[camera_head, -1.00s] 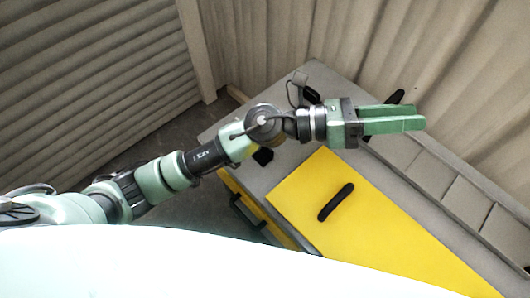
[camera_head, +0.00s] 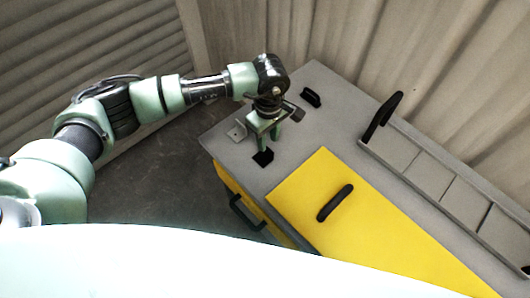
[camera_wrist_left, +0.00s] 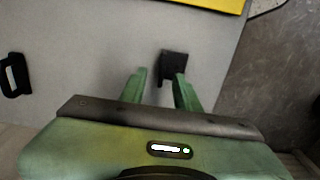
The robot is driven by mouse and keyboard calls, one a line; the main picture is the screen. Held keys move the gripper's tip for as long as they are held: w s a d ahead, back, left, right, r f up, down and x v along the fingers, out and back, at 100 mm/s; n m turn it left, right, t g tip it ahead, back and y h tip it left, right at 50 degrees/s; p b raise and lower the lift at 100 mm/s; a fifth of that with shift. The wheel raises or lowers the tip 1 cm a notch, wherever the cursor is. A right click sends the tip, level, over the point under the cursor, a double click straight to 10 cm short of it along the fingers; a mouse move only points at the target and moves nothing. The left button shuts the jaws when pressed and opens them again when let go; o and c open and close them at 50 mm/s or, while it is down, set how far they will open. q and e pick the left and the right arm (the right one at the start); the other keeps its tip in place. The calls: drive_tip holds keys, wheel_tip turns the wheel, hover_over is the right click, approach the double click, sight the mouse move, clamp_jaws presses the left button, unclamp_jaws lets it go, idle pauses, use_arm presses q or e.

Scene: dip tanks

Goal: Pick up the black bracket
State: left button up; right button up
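The black bracket (camera_head: 263,158) is a small dark piece on the grey top of the cabinet (camera_head: 222,147), near its left corner. In the left wrist view the bracket (camera_wrist_left: 174,64) lies just past the fingertips, closer to the right-hand finger. My left gripper (camera_head: 265,143) points down over the cabinet top, beside the bracket in the head view. In the left wrist view its green fingers (camera_wrist_left: 160,76) are apart with nothing held between them. Whether a fingertip touches the bracket is unclear. My right gripper is not in view.
A yellow lid (camera_head: 380,225) with a black handle (camera_head: 335,203) is to the right. A long grey divided tray (camera_head: 430,175) with an upright black handle runs along the back.

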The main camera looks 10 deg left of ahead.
sight(263, 155)
use_arm(q)
drive_tip(key=f, duration=0.1)
drive_tip(key=f+p, duration=0.1)
drive_tip(key=f, duration=0.1)
drive_tip(key=shift+a+f+p, duration=0.25)
drive_tip(key=shift+f+p, duration=0.1)
drive_tip(key=shift+f, duration=0.6)
clamp_jaws()
drive_tip(key=shift+r, duration=0.1)
idle(0.5)
